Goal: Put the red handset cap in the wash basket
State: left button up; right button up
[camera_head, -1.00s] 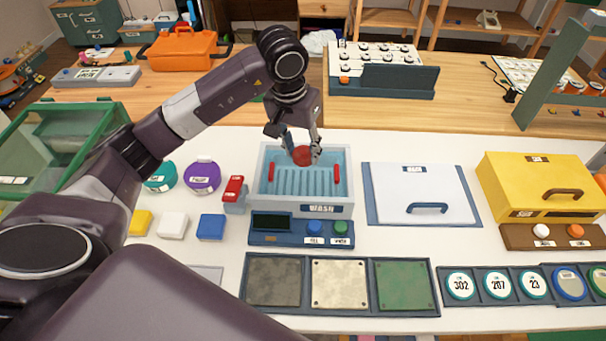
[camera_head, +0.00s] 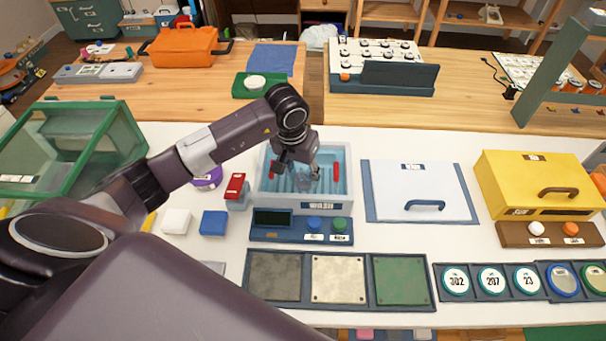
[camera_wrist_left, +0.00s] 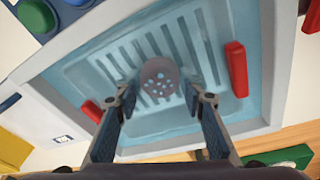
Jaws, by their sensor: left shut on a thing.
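The handset cap (camera_wrist_left: 160,80) is round, dull red-brown and dotted with holes in the left wrist view. My left gripper (camera_wrist_left: 165,94) is shut on it, with a fingertip at each side. In the head view my left gripper (camera_head: 303,178) reaches down inside the wash basket (camera_head: 327,192), and it hides the cap there. The basket is light blue and slotted, with red handles, inside a grey-rimmed tub labelled WASH. Its slotted floor (camera_wrist_left: 105,68) shows beneath the cap. I cannot tell whether the cap touches the floor. My right gripper is not in view.
A white lidded panel (camera_head: 415,190) and a yellow box (camera_head: 535,185) stand to the right.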

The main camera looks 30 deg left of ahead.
aim_at(298, 184)
pick_arm(q)
jog(key=shift+f, duration=0.15)
jog(key=o, duration=1.1)
jog(key=shift+r, duration=0.5)
jog(key=r, duration=0.3)
jog(key=s+r+b, duration=0.1)
jog(key=r, duration=0.3)
jog(key=s+r+b, duration=0.1)
jog(key=r, duration=0.3)
jog(key=shift+a+r, duration=0.15)
jog(key=shift+a, duration=0.15)
jog(key=shift+s, duration=0.1)
